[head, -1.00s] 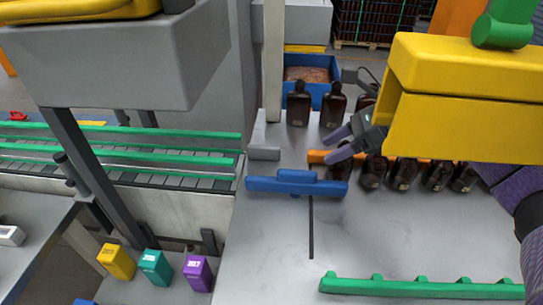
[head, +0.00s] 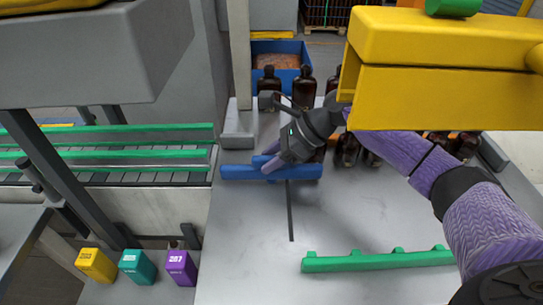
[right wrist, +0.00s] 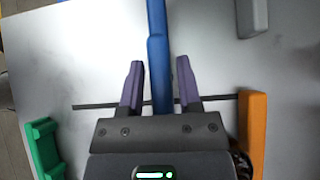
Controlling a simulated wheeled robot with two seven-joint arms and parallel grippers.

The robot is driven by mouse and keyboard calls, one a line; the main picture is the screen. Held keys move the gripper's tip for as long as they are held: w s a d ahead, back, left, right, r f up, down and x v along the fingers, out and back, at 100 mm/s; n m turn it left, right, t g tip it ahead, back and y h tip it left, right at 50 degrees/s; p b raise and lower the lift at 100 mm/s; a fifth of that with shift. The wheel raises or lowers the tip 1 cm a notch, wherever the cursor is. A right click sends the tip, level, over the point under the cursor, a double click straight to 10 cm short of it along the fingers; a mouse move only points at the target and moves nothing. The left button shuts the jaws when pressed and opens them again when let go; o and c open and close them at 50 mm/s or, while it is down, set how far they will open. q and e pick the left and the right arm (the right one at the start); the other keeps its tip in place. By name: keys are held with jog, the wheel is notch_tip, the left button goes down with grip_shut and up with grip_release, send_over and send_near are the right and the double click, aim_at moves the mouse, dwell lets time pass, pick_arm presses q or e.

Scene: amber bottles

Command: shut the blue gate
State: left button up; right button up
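The blue gate (head: 236,172) is a low bar with a raised middle block. It lies crosswise at the far end of a dark slot (head: 290,212) in the grey table. In the right wrist view the gate (right wrist: 156,25) runs from the top edge down between my fingers. My right gripper (head: 267,161) is at the gate's raised middle in the head view. In the right wrist view my right gripper (right wrist: 160,85) is open, one purple finger on each side of the bar, with gaps visible. My left gripper is not in view.
Amber bottles (head: 304,88) stand behind the gate and to its right, partly hidden by my arm. An orange rail (right wrist: 253,135) and a green toothed rail (head: 375,261) flank the slot area. A grey block (head: 238,128) stands behind the gate's left end.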

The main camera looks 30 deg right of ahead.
grip_shut()
dwell(1.1)
